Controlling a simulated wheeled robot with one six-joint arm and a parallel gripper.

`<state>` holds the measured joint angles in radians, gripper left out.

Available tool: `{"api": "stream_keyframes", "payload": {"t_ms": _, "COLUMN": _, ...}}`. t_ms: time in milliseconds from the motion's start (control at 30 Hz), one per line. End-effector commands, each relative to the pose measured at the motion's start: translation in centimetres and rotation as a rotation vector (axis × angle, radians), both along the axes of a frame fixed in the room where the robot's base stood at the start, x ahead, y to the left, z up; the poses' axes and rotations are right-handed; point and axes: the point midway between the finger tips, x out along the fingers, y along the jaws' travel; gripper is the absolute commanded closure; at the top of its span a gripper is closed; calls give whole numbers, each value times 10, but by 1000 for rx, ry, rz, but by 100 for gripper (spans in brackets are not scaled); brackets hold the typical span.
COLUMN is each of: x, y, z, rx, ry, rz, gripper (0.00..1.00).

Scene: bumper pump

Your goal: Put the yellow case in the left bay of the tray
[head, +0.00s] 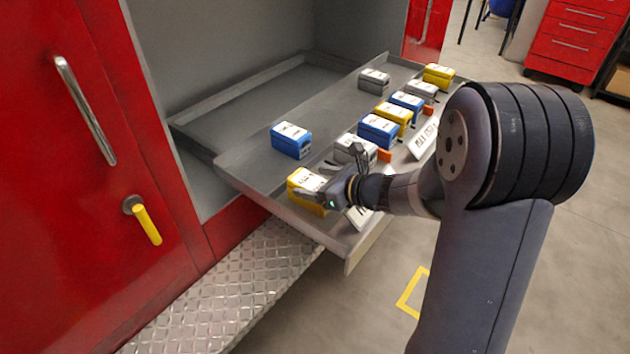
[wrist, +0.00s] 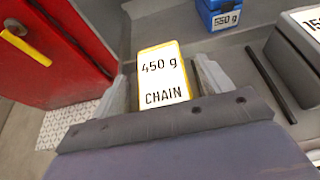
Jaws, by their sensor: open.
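A yellow case (head: 304,181) with a white top sits at the near left end of the grey tray (head: 245,168). In the wrist view the yellow case (wrist: 164,78) reads "450 g CHAIN". My gripper (head: 330,172) is at this case, partly covering it in the head view. In the wrist view my open gripper (wrist: 165,82) has one finger on each side of the case. I cannot tell whether the fingers touch it. Two more yellow cases, one mid-row (head: 393,114) and one at the far end (head: 438,74), stand on the tray.
A blue case (head: 291,141) stands behind, near the tray's back. Several blue and grey cases stand in a row along the tray, with orange pieces and white labels at the front. A red door (head: 75,180) is at the left. A dark bar (wrist: 270,84) lies right of the case.

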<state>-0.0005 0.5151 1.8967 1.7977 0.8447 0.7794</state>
Motion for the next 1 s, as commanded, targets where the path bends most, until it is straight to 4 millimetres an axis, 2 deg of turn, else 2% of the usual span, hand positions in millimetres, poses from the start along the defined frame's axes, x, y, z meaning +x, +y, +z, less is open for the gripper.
{"api": "stream_keyframes", "payload": {"t_ms": 300, "x": -39, "y": -52, "z": 28, "rx": 0, "ry": -2, "rz": -7, "gripper": 26}}
{"api": "stream_keyframes", "payload": {"t_ms": 500, "x": -56, "y": -74, "z": 39, "rx": 1, "ry": -1, "rz": -5, "gripper": 26}}
{"api": "stream_keyframes", "payload": {"t_ms": 700, "x": -64, "y": -83, "z": 43, "rx": 0, "ry": -1, "rz": -2, "gripper": 26}}
{"api": "stream_keyframes", "payload": {"t_ms": 1000, "x": -65, "y": -83, "z": 43, "rx": 0, "ry": 0, "rz": -1, "gripper": 26}}
